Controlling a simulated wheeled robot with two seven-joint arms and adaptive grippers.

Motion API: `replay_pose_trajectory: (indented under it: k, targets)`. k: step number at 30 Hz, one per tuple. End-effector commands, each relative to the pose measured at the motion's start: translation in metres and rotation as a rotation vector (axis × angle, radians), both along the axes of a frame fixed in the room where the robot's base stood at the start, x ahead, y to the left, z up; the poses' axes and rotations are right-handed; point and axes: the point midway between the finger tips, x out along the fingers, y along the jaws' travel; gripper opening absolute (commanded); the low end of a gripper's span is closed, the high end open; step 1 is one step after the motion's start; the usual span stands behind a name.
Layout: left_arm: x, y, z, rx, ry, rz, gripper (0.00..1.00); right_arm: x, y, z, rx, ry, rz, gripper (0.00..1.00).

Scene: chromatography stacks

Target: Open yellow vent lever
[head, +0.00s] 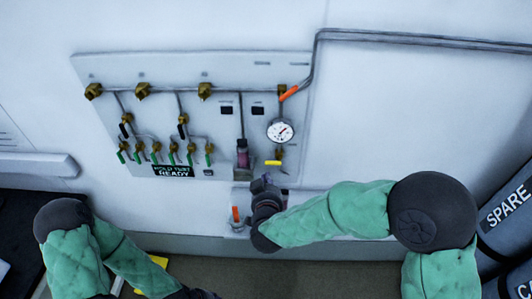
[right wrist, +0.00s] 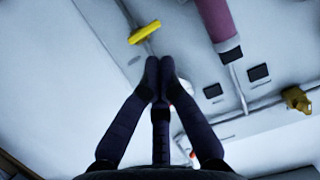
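The yellow vent lever (head: 273,162) lies about level on the wall panel, below the round gauge. It also shows in the right wrist view (right wrist: 145,32), just past my fingertips. My right gripper (head: 264,181) is just below the lever in the head view. In the right wrist view its two fingers (right wrist: 159,72) meet at the tips, with nothing seen between them. The tips look apart from the lever, though the depth is hard to judge. My left arm is at the lower left, and its fingers are not visible.
The panel (head: 225,150) carries a white gauge (head: 280,131), an orange lever (head: 289,93), several green-handled valves and a purple cylinder (head: 242,153) left of the yellow lever. Another orange-handled valve (head: 235,214) sits lower. Grey cylinders (head: 508,210) stand at the right.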

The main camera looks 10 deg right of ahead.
Motion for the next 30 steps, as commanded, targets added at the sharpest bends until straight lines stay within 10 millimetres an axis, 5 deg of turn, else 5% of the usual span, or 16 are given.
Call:
replay_pose_trajectory:
  k: [3, 8, 22, 30]
  targets:
    - [0.000, 0.000, 0.015, 0.000, 0.000, 0.000, 0.42, -0.003, -0.002, 0.036, -0.014, -0.047, -0.029, 0.00]
    - [0.000, 0.000, 0.019, 0.000, 0.000, 0.000, 0.42, -0.006, -0.004, 0.053, -0.024, -0.073, -0.051, 0.00]
    - [0.000, 0.000, 0.018, 0.000, 0.000, 0.000, 0.42, -0.003, -0.006, 0.052, -0.025, -0.076, -0.055, 0.00]
    - [0.000, 0.000, 0.008, 0.000, 0.000, 0.000, 0.42, 0.031, -0.016, 0.041, -0.024, -0.075, -0.057, 0.00]
